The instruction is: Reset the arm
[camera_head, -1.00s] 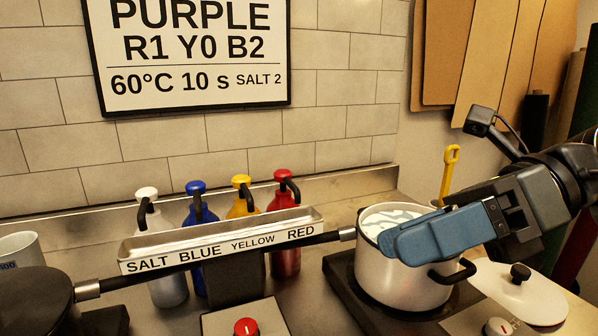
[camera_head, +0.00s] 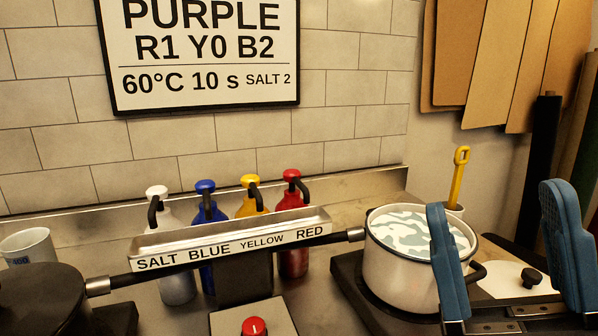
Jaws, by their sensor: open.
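My gripper (camera_head: 503,255) is at the lower right, with its two blue fingers pointing up and spread wide apart. Nothing is between the fingers. The left finger stands in front of the right side of the white pot (camera_head: 398,275) and hides part of it; I cannot tell whether they touch. The rest of my arm is out of the picture, below the lower right edge.
The pot of pale liquid sits on a dark hotplate (camera_head: 345,275). Salt, blue (camera_head: 205,215), yellow and red (camera_head: 293,260) pump bottles stand behind a labelled tray (camera_head: 232,243). A red knob (camera_head: 254,327) is in front.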

